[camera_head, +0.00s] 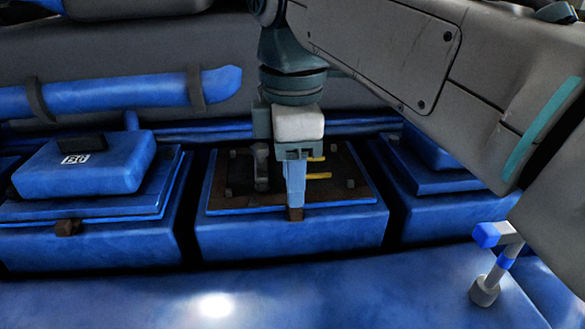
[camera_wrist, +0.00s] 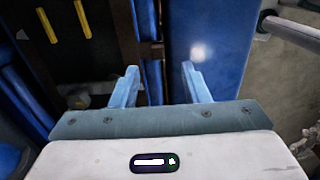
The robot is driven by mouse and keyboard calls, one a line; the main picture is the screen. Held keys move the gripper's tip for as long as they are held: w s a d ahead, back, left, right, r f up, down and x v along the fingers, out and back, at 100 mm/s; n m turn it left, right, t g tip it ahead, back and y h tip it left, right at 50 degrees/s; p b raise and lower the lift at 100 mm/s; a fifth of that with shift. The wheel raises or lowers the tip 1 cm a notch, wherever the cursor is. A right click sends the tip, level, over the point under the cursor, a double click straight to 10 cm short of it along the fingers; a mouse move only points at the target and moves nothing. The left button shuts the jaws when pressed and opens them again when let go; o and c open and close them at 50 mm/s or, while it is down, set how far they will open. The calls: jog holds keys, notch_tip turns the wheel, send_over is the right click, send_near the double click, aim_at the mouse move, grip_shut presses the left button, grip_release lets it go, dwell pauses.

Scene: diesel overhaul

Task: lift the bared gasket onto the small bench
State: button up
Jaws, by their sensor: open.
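The bared gasket appears to be the thin dark-brown sheet (camera_head: 218,190) lying on top of the middle blue block. A small brown tab (camera_head: 295,214) sticks out at its front edge. My gripper (camera_head: 295,204) points down at this front edge, and its fingers partly cover the tab. In the wrist view, my gripper (camera_wrist: 160,66) has its two blue fingers apart. The tab (camera_wrist: 152,50) shows beyond them, nearer the left finger, and the brown sheet (camera_wrist: 108,48) lies to its left. Contact cannot be told. I cannot make out the small bench.
Two yellow bars (camera_head: 317,176) and a grey upright part (camera_head: 261,165) stand over the sheet. Another covered block (camera_head: 440,180) is at right. A blue-and-grey pipe (camera_head: 497,265) rises at front right.

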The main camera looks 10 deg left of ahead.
jog(key=shift+w+d+f, duration=0.15)
jog(key=shift+f, duration=2.2)
grip_shut()
jog(key=shift+r, duration=0.1)
